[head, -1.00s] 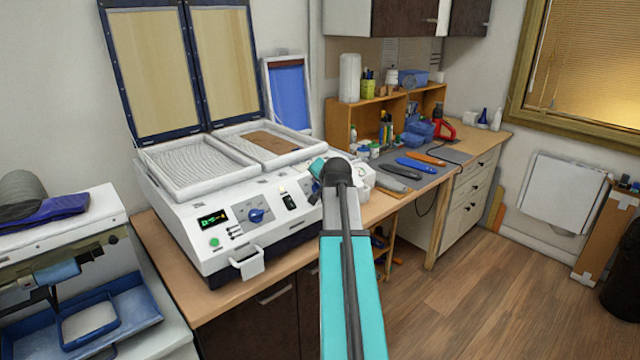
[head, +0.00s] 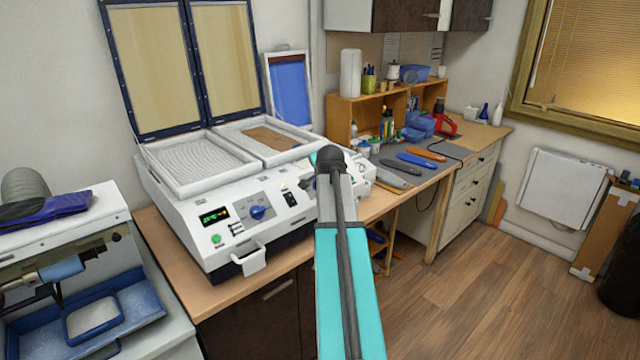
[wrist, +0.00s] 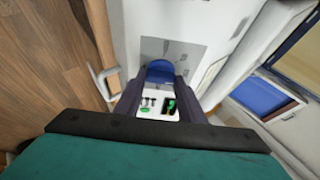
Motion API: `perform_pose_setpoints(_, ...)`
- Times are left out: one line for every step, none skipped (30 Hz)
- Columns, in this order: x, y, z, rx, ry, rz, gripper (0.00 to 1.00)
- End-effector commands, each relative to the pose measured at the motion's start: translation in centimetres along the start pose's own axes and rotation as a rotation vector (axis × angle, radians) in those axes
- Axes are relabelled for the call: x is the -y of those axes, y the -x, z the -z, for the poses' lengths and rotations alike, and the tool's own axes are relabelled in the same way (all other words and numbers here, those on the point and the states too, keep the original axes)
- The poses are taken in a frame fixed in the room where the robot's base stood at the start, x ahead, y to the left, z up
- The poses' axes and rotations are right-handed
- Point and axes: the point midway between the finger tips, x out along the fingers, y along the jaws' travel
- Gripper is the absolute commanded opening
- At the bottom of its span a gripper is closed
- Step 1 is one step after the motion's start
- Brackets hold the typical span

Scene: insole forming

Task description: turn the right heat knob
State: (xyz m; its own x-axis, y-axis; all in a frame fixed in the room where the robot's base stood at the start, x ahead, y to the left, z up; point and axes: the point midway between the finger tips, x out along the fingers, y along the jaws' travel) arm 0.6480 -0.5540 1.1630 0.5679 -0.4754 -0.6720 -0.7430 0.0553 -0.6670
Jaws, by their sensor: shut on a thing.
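The right heat knob (wrist: 160,70) is blue and sits on a grey panel plate in the wrist view. My gripper (wrist: 158,82) is shut on it, with one dark finger on each side. The knob's pointer mark cannot be made out. In the head view my arm hides the right knob and the gripper. The left heat knob (head: 257,212) is blue and stands clear on the front of the white forming machine (head: 190,238).
The machine's two framed lids stand open over its trays. A white handle (head: 252,260) juts from its front. Insoles (head: 413,162) lie on the bench at right.

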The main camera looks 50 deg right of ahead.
Motion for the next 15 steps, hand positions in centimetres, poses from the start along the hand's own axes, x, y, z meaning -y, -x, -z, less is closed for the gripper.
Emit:
perform_pose_setpoints(0.35,0.04,0.13,-0.003,-0.001,0.009,0.14)
perform_pose_setpoints(0.35,0.04,0.13,-0.003,-0.001,0.009,0.14)
perform_pose_setpoints(0.34,0.04,0.13,-0.003,-0.001,0.009,0.39)
perform_pose_setpoints(0.32,0.03,0.13,-0.003,0.0,0.008,0.44)
perform_pose_setpoints(0.3,0.03,0.12,-0.003,0.0,0.007,0.49)
perform_pose_setpoints(0.27,0.03,0.11,-0.003,0.0,0.007,0.55)
perform_pose_setpoints(0.24,0.02,0.1,-0.002,0.0,0.006,0.55)
perform_pose_setpoints(0.22,0.02,0.1,-0.002,0.0,0.006,0.55)
perform_pose_setpoints(0.19,0.02,0.09,-0.002,0.0,0.005,0.55)
perform_pose_setpoints(0.17,0.02,0.08,-0.002,0.0,0.005,0.55)
perform_pose_setpoints(0.15,0.01,0.08,-0.002,0.0,0.004,0.55)
perform_pose_setpoints(0.13,0.01,0.08,-0.002,0.0,0.004,0.55)
perform_pose_setpoints(0.12,0.01,0.07,-0.002,0.001,0.004,0.55)
perform_pose_setpoints(0.11,0.01,0.07,-0.002,0.001,0.003,0.55)
perform_pose_setpoints(0.09,0.03,0.07,-0.001,0.001,0.003,0.55)
